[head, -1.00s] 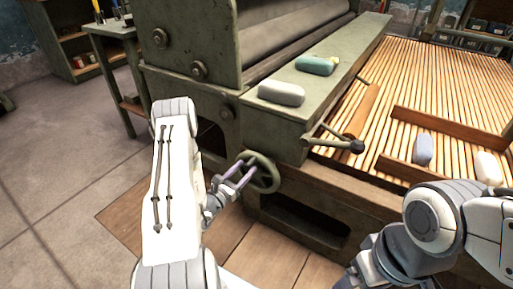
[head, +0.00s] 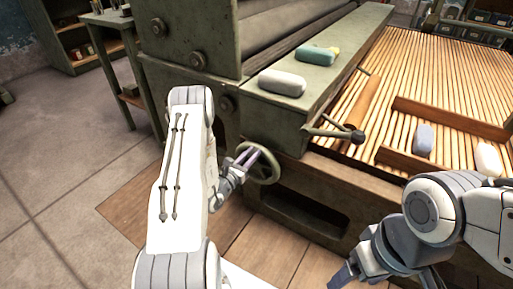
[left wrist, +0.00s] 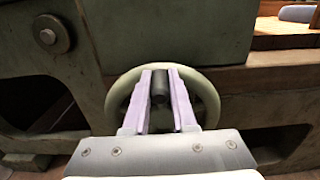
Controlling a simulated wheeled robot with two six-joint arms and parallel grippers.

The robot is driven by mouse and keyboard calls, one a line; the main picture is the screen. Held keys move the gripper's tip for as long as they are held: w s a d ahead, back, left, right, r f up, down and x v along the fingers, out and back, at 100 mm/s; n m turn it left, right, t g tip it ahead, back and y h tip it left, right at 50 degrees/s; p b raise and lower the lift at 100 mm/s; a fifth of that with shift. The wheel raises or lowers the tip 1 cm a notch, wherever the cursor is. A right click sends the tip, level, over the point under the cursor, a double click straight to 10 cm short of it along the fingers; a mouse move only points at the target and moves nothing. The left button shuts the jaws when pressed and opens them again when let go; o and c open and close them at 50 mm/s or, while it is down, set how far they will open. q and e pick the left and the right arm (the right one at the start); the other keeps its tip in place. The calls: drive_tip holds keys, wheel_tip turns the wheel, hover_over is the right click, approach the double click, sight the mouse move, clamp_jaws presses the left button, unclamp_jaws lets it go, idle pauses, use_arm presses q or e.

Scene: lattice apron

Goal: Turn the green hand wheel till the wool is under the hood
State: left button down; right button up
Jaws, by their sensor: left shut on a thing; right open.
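The pale green hand wheel (head: 278,168) is on the front of the green machine, low down. My left gripper (head: 252,156) reaches it from the left. In the left wrist view the wheel's rim (left wrist: 212,104) rings my left gripper (left wrist: 161,84), whose lilac fingers are shut on a dark knob (left wrist: 160,101) in front of the wheel. My right gripper (head: 346,277) is open and empty at the bottom of the head view, partly cut off. A slatted bed (head: 455,75) lies right of the machine. I cannot tell which thing is the wool or the hood.
A grey block (head: 282,82) and a teal block (head: 316,54) lie on the machine's green ledge (head: 345,40). A blue-grey block (head: 424,139) and a white block (head: 488,159) lie on the slats near wooden rails (head: 450,119). A dark-knobbed lever (head: 340,133) juts from the ledge's near end.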

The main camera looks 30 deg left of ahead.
sight(276, 169)
use_arm(q)
drive_tip(key=shift+s+d+f, duration=0.1)
drive_tip(key=shift+d+f, duration=0.15)
drive_tip(key=shift+d, duration=0.6)
drive_tip(key=shift+s+d+f, duration=0.1)
drive_tip(key=shift+d+f, duration=0.1)
drive_tip(key=shift+d, duration=0.65)
drive_tip(key=shift+s+d+f+b, duration=0.1)
drive_tip(key=shift+d+f+b, duration=0.15)
drive_tip(key=shift+d+f, duration=0.4)
drive_tip(key=shift+d+f+b, duration=0.25)
drive_tip(key=shift+d+f, duration=0.2)
drive_tip(key=shift+d, duration=0.35)
drive_tip(key=shift+d+f+b, duration=0.5)
drive_tip(key=shift+f+b, duration=0.05)
drive_tip(key=shift+f, duration=0.3)
drive_tip(key=shift+d+f+b, duration=0.5)
drive_tip(key=shift+f, duration=0.35)
drive_tip(key=shift+r, duration=0.1)
